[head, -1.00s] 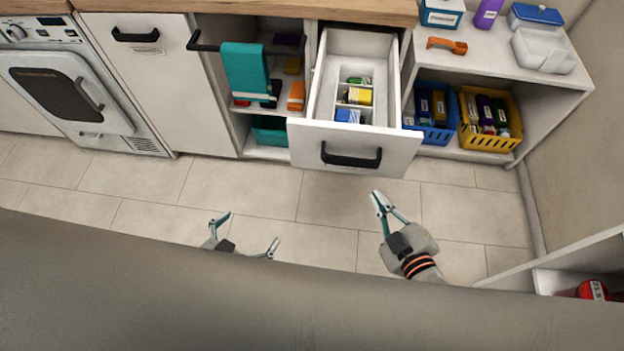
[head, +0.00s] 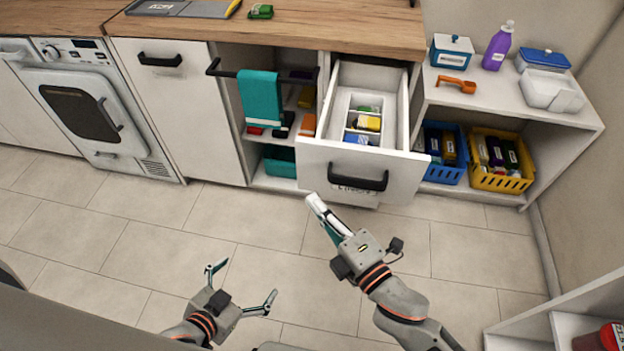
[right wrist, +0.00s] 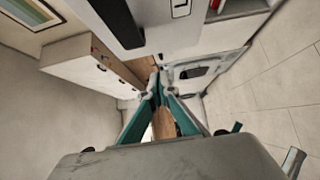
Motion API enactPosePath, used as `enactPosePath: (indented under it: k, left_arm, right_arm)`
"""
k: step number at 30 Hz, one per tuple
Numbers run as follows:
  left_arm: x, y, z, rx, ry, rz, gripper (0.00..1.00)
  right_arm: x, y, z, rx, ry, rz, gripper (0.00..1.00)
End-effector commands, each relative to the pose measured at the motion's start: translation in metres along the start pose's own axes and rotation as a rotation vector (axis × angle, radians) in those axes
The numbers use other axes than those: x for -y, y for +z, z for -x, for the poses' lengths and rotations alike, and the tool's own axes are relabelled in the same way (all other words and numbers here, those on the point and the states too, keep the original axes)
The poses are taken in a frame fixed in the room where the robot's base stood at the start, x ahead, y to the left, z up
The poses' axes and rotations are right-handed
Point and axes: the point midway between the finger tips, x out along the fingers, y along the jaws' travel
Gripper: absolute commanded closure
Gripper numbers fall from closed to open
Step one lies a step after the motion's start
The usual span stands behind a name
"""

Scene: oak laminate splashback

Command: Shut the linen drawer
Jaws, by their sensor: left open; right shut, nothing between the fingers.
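The drawer (head: 357,165) is pulled out from the cabinet under the worktop, in the head view. Its white front has a black bar handle (head: 357,181) and a label below it, too small to read surely. Inside is a white divider with green, yellow and blue packets. My right gripper (head: 316,202) is shut and empty, its tips near the lower left of the drawer front; I cannot tell whether they touch. Its closed fingers also show in the right wrist view (right wrist: 160,92). My left gripper (head: 243,285) is open and empty over the floor, further from the cabinets.
Left of the drawer is an open compartment with a teal towel (head: 261,97) on a black rail. To the right, a shelf unit holds a blue basket (head: 444,172) and a yellow basket (head: 500,182). The tiled floor before the cabinets is clear.

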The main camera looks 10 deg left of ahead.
Motion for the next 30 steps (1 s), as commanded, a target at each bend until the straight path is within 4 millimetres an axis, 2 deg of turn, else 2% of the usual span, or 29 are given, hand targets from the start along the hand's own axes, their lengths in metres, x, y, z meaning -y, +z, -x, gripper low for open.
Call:
enactPosePath:
  k: [1, 5, 12, 30]
  left_arm:
    - [-0.001, 0.003, 0.0, 0.004, 0.002, 0.0, 0.06]
    - [-0.003, 0.008, -0.001, 0.012, 0.004, 0.0, 0.06]
    - [-0.004, 0.012, -0.001, 0.017, 0.006, -0.002, 0.06]
    - [-0.002, 0.007, -0.001, 0.011, 0.003, -0.003, 0.06]
  right_arm:
    - [-0.001, -0.001, -0.012, -0.001, 0.002, 0.0, 1.0]
    - [0.0, 0.0, -0.036, 0.0, 0.0, -0.001, 1.0]
    - [0.001, 0.023, -0.056, 0.0, -0.002, -0.001, 1.0]
    - [0.001, 0.03, -0.06, 0.0, -0.002, -0.002, 1.0]
